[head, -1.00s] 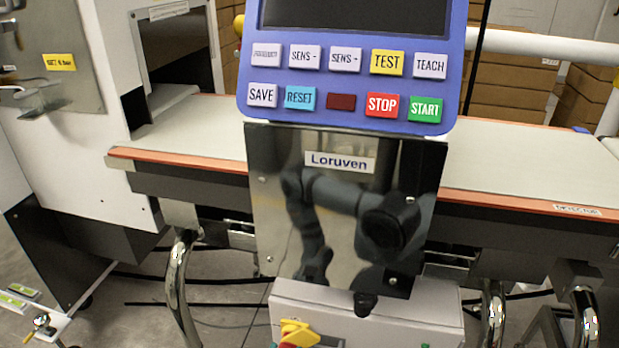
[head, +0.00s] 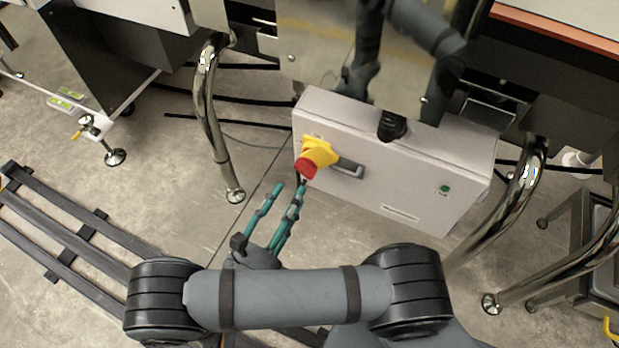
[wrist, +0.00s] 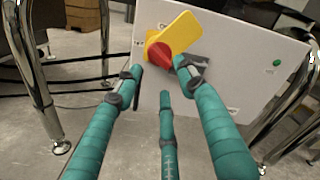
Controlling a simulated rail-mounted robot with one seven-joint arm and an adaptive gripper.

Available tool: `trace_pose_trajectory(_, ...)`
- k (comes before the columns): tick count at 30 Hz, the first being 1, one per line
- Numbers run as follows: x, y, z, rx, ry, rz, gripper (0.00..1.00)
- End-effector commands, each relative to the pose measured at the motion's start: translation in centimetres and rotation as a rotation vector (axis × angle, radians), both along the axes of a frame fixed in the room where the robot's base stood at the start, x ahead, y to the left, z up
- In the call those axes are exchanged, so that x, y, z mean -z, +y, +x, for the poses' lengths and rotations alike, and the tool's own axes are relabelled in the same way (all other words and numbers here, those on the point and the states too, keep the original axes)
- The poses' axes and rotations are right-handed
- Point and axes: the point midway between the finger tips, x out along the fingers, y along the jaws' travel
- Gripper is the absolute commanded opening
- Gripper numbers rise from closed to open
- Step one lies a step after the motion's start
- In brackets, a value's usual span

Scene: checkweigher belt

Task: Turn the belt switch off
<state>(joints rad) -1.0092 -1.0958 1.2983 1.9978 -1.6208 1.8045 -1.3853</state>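The belt switch (head: 316,157) is a red rotary knob with a yellow part, on the left of the front of a white control box (head: 420,185). In the wrist view the switch (wrist: 171,40) is just beyond my fingers, its yellow part slanting up to the right. My gripper (head: 288,186) has teal fingers and is just below and left of the switch in the head view. In the wrist view my gripper (wrist: 160,80) has its fingers spread apart, with nothing between them. I cannot tell whether a fingertip touches the red part.
A grey handle (head: 348,168) sits right of the switch, and a green button (head: 445,189) is farther right. Chrome legs (head: 212,120) stand on either side of the box. A dark slatted pallet (head: 75,235) lies on the floor at left.

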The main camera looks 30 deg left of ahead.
Motion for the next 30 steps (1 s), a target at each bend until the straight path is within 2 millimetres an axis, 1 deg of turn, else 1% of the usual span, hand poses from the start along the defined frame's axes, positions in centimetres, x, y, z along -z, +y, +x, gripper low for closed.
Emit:
trace_pose_trajectory(1, 0.3, -0.1, 1.1, 0.005, 0.0, 0.001, 0.4)
trace_pose_trajectory(6, 0.3, -0.1, 4.0, 0.004, 0.0, 0.002, 0.4)
trace_pose_trajectory(9, 0.2, 0.0, 5.3, 0.002, 0.0, 0.001, 0.4)
trace_pose_trajectory(12, 0.1, 0.0, 6.0, 0.001, 0.0, 0.001, 0.4)
trace_pose_trajectory(16, 0.0, 0.0, 6.4, 0.0, 0.0, 0.001, 0.4)
trace_pose_trajectory(22, 0.0, 0.0, 6.4, 0.0, 0.0, 0.001, 0.4)
trace_pose_trajectory(30, 0.0, 0.0, 6.4, 0.0, 0.0, 0.001, 0.24)
